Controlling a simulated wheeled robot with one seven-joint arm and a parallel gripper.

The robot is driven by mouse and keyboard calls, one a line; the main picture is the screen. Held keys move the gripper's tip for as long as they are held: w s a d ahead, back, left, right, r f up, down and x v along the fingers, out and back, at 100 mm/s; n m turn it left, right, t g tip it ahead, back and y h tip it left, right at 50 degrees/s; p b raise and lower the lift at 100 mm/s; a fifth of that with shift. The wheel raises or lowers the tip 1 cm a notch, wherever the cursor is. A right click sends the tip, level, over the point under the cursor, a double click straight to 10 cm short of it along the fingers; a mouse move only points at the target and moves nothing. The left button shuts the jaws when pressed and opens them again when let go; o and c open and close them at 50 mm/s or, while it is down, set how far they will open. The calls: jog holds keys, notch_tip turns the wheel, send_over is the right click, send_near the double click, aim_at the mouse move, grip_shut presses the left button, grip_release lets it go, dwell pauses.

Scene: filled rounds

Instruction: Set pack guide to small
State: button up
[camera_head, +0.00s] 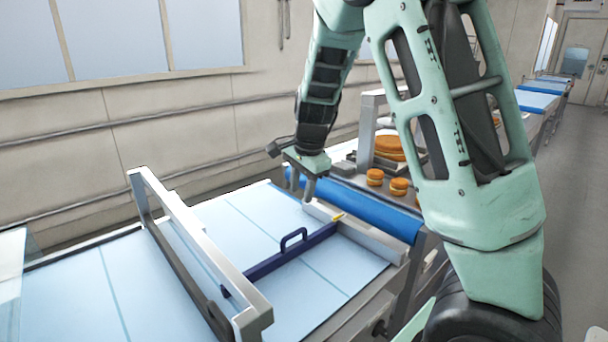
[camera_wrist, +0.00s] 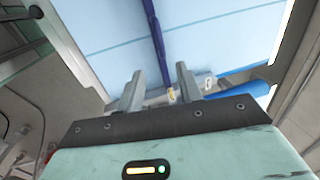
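The pack guide is a dark blue bar with a loop handle (camera_head: 292,240). It lies across the light blue belt (camera_head: 240,225), and a yellow pointer (camera_head: 338,217) sits at its right end, by the pale rail (camera_head: 370,238). My gripper (camera_head: 302,190) is above the belt's far right part, behind the guide and apart from its handle. In the wrist view my gripper's two fingers (camera_wrist: 160,86) are spread with nothing held. The guide bar (camera_wrist: 155,45) shows beyond them, with small labels (camera_wrist: 206,82) on the rail to its right. The label markings are too small to read.
A grey metal frame (camera_head: 190,240) spans the belt to the left of the guide. A blue roller (camera_head: 375,212) runs beyond the rail. Orange-brown rounds (camera_head: 388,148) sit on the machine behind. The belt between frame and guide is clear.

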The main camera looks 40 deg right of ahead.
jog(key=r, duration=0.3)
jog(key=shift+s+r, duration=0.3)
jog(key=shift+s, duration=0.05)
jog(key=s+a+f+n+g+y, duration=0.1)
jog(key=s+a+n, duration=0.35)
jog(key=a, duration=0.55)
jog(key=s+a+f+n+y, duration=0.1)
jog(key=s+a+n, duration=0.4)
jog(key=a, duration=0.4)
jog(key=s+a+n, duration=0.5)
jog(key=s+n, duration=0.3)
jog(key=s+a+f+n+g+h, duration=0.1)
jog(key=s+a+n, duration=0.4)
jog(key=s+n, duration=0.3)
jog(key=shift+s+a+f, duration=0.25)
jog(key=shift+s, duration=0.5)
